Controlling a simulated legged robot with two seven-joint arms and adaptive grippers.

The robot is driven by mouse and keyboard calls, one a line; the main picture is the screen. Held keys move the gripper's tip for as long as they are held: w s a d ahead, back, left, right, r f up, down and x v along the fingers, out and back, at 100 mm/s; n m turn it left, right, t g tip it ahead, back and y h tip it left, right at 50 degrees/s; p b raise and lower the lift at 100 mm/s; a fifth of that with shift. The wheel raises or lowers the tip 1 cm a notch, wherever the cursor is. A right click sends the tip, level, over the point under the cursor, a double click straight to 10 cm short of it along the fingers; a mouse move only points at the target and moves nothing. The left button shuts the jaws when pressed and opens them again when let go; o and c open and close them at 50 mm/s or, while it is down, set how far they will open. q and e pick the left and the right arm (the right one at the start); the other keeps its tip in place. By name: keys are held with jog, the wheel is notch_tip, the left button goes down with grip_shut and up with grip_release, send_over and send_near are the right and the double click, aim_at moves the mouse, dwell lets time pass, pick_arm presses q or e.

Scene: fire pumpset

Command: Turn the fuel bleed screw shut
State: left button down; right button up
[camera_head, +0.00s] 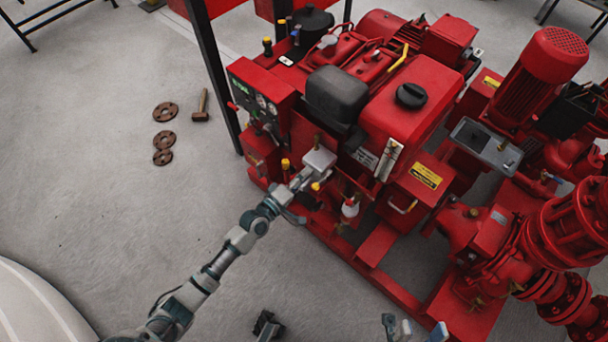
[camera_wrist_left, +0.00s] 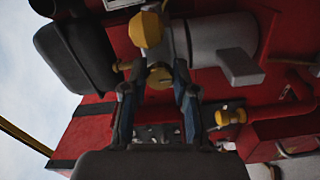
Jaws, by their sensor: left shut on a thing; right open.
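My left gripper (camera_head: 302,180) reaches the near side of the red pump engine (camera_head: 395,100). In the left wrist view, its two fingers (camera_wrist_left: 156,88) are shut on a small yellow-brass screw head (camera_wrist_left: 158,77), which looks like the fuel bleed screw. The fingers stand on either side of it and hide part of it. In the head view the screw is not clear among the fingers and nearby fittings. My right gripper (camera_head: 414,329) shows only partly at the bottom edge, its fingers apart, open and empty, away from the engine.
A yellow round knob (camera_wrist_left: 147,30) sits just beyond the held screw, and another yellow fitting (camera_wrist_left: 230,117) is to the right. Rusty flanges (camera_head: 164,112) and a hammer (camera_head: 202,105) lie on the floor.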

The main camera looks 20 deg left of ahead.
pick_arm(q)
jog(key=shift+s+d+f, duration=0.1)
jog(key=shift+s+f, duration=0.1)
jog(key=shift+f, duration=0.35)
jog(key=c, duration=1.2)
grip_release()
jog(key=shift+r, duration=0.15)
jog(key=shift+w+r, duration=0.15)
jog(key=shift+r, duration=0.05)
jog(key=shift+v, duration=6.05)
jog(key=shift+w, duration=0.1)
